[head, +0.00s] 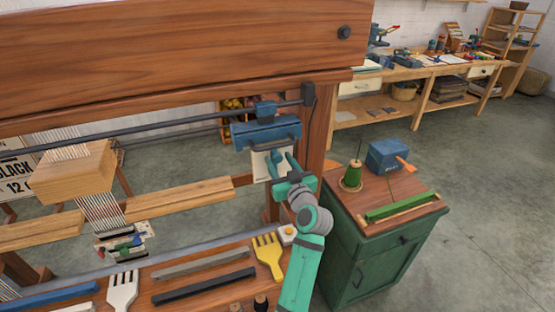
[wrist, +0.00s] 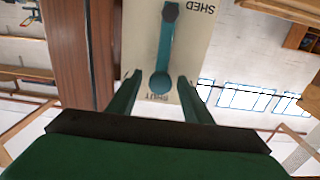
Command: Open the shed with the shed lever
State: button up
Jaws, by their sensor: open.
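The shed lever (wrist: 165,50) is a teal bar on a cream panel (wrist: 203,55) in the wrist view. Its dark hexagonal pivot is at the top of that view and its round knob lies beside the word SHUT. The word SHED is printed near the pivot, and both words appear upside down. My gripper (wrist: 159,82) is open, with one green finger on each side of the knob. Small gaps show between knob and fingers. In the head view my gripper (head: 284,170) is in front of the cream panel (head: 259,166) on the loom, and largely hides the lever.
The wooden loom frame (head: 180,55) stands above and behind my gripper. A yellow comb (head: 268,256) and a white comb (head: 122,290) lie on the loom's front shelf. A green cabinet (head: 375,255) with a spool and blue box stands right. Open floor lies farther right.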

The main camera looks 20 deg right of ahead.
jog(key=shift+w, duration=0.85)
jog(key=shift+c, duration=0.3)
grip_shut()
